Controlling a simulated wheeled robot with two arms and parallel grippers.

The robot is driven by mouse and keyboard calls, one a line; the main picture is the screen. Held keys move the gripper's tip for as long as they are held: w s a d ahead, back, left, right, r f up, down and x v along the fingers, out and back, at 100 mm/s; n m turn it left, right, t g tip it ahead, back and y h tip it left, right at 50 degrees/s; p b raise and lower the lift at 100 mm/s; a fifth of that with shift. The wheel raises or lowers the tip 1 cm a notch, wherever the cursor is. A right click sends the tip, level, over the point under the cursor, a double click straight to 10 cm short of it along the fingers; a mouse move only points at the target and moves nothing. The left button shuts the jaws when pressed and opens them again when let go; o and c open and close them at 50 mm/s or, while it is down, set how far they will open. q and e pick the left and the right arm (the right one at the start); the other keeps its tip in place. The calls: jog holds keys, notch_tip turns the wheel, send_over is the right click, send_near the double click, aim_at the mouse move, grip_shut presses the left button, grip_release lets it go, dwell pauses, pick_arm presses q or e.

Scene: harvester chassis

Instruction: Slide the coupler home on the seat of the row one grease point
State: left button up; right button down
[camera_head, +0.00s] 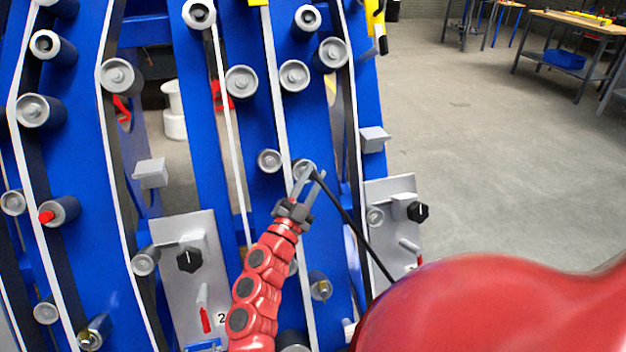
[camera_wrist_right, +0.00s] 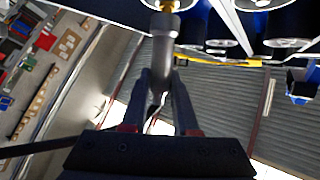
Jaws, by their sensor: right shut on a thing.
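My right gripper (camera_head: 312,184) is at the middle of the blue harvester chassis in the head view, in front of a grey roller. In the right wrist view my right gripper (camera_wrist_right: 160,95) is shut on the grey cylindrical coupler (camera_wrist_right: 162,52). The coupler's far end points at a brass fitting (camera_wrist_right: 170,5) at the top edge, which looks like the grease point. The two line up closely and look in contact; I cannot tell how deep the coupler sits. A black hose (camera_head: 352,222) runs from the gripper down to the right. The left gripper is not in view.
Grey rollers, such as one at upper left (camera_head: 122,77), stand out around the arm. Grey panels with black knobs stand lower left (camera_head: 172,232) and right (camera_head: 388,188); a "2" label shows at the left one. Open floor (camera_head: 480,150) and workbenches (camera_head: 575,25) are to the right.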

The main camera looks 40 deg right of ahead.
jog(key=shift+w+d+f, duration=0.2)
jog(key=shift+w+f, duration=0.05)
jog(key=shift+w, duration=0.1)
jog(key=shift+s+a+r+p, duration=0.3)
jog(key=shift+s+r+p, duration=0.15)
jog(key=shift+r+p, duration=0.1)
jog(key=shift+s+a+r+p, duration=0.3)
jog(key=shift+s+p, duration=0.25)
jog(key=shift+s+a+r+p, duration=0.25)
jog(key=shift+s+a+p, duration=0.05)
jog(key=shift+s+p, duration=0.25)
jog(key=shift+f, duration=0.1)
jog(key=shift+w+d+f+b, duration=0.3)
jog(key=shift+w+f+b, duration=0.1)
jog(key=shift+w+b, duration=0.25)
jog(key=shift+w+d, duration=0.1)
dwell(0.7)
